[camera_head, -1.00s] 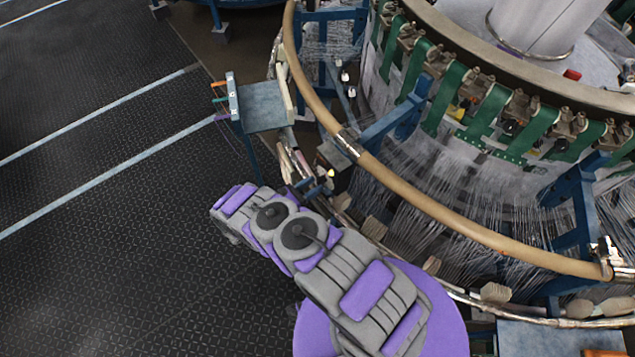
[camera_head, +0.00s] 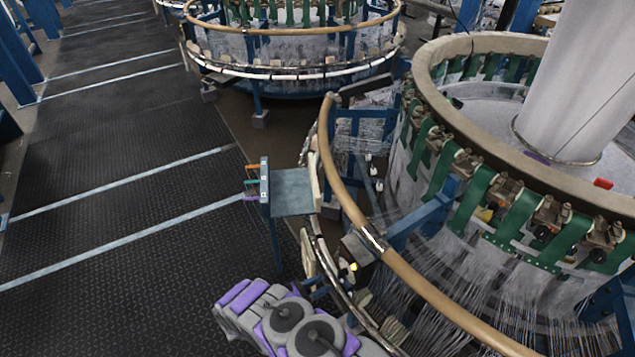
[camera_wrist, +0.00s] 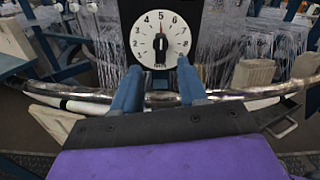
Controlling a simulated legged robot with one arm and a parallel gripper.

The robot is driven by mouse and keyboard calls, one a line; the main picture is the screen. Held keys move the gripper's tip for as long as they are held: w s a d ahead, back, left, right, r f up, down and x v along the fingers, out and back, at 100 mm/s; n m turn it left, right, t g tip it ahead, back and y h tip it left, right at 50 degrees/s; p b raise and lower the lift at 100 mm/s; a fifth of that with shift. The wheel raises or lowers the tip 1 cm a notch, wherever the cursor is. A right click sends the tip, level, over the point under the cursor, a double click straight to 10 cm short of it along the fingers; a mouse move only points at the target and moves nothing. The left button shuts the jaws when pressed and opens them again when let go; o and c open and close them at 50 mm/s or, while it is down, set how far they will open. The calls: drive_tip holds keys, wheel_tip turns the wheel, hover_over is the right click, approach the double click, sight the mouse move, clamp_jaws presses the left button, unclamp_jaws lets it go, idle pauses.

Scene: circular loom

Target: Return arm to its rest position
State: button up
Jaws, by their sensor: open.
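My arm (camera_head: 290,320), purple and grey, shows at the bottom of the head view beside the circular loom (camera_head: 470,200). In the wrist view my gripper (camera_wrist: 158,84) has its two blue fingers apart, with nothing between them. Beyond the fingertips is a black panel with a white round dial (camera_wrist: 160,39) and a dark knob at its centre. The fingertips overlap the lower part of the panel in the picture; I cannot tell whether they touch it. The gripper is not clearly visible in the head view.
A curved metal rail (camera_wrist: 235,95) of the loom runs behind the fingers. A blue-grey stand (camera_head: 291,192) is left of the loom's tan ring (camera_head: 410,275). Another loom (camera_head: 290,50) stands farther back. The dark walkway floor (camera_head: 110,260) on the left is clear.

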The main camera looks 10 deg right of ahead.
drive_tip(key=w+a+r+n+t+y, duration=0.2)
drive_tip(key=w+a+r+n+y, duration=0.15)
drive_tip(key=w, duration=0.35)
drive_tip(key=w+a+r+n+t+y, duration=0.1)
drive_tip(key=w+a+r+n+y, duration=0.15)
drive_tip(key=w+r, duration=0.35)
drive_tip(key=w+a+r+n+t+y, duration=0.2)
drive_tip(key=w+r+n+y, duration=0.15)
drive_tip(key=w, duration=0.45)
drive_tip(key=a+r+n+y+b, duration=0.1)
drive_tip(key=a+r+n+y, duration=0.25)
drive_tip(key=r+n, duration=0.5)
drive_tip(key=a+r+n+y, duration=0.2)
drive_tip(key=r+n+y, duration=0.4)
drive_tip(key=r, duration=0.4)
drive_tip(key=s+r+n+g, duration=0.3)
drive_tip(key=s+r+n, duration=0.45)
drive_tip(key=s, duration=0.25)
drive_tip(key=s+d+r+n+g, duration=0.1)
drive_tip(key=s+d+n+g, duration=0.2)
drive_tip(key=s, duration=1.1)
drive_tip(key=s+d+r+n+g+h+b, duration=0.1)
drive_tip(key=s+d+n+g, duration=0.2)
drive_tip(key=s+d+n, duration=0.4)
drive_tip(key=s+d+r+n+g, duration=0.2)
drive_tip(key=s+d+n, duration=0.3)
drive_tip(key=s, duration=1.7)
drive_tip(key=shift+s+d+n+g+h, duration=0.2)
drive_tip(key=shift+d+n+g+h, duration=0.1)
drive_tip(key=shift+n+g, duration=0.4)
